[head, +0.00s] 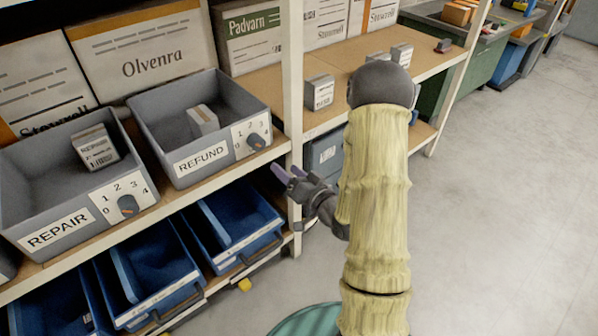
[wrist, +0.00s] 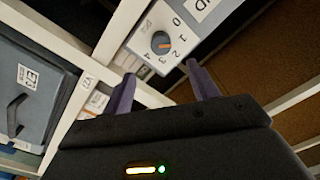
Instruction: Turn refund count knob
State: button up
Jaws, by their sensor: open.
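The refund count knob (head: 256,141) is a dark round dial on a white number plate at the front right of the grey REFUND bin (head: 178,186). In the wrist view the knob (wrist: 160,43) shows an orange mark that seems to point between 1 and 2, on a plate numbered 0 to 4. My gripper (head: 284,170) is in front of the shelf edge, a little below and right of the knob. In the wrist view my gripper (wrist: 160,71) has its two purple fingers spread wide with nothing between them. The knob shows beyond the fingertips, apart from them.
A small box (head: 202,120) lies in the REFUND bin. The grey REPAIR bin (head: 58,236) with its own knob (head: 127,206) stands to the left. A white rack post (head: 292,80) rises close to my gripper. Blue bins (head: 240,245) sit below. The floor on the right is clear.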

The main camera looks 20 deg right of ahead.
jog(key=p+v, duration=0.4)
jog(key=p, duration=0.1)
jog(key=shift+p, duration=0.3)
jog(key=shift+w+a, duration=0.1)
dwell(0.3)
jog(key=s+a+r+n+g+h, duration=0.2)
jog(key=s+a+r+g+h, duration=0.15)
jog(key=s+g, duration=0.35)
jog(key=s+a+r+n+g+h, duration=0.1)
jog(key=s+a+r+g+h, duration=0.1)
jog(key=s+r+g, duration=0.4)
notch_tip(320, 180, up, 13)
jog(key=g+p, duration=0.1)
jog(key=p, duration=1.3)
jog(key=shift+f, duration=0.15)
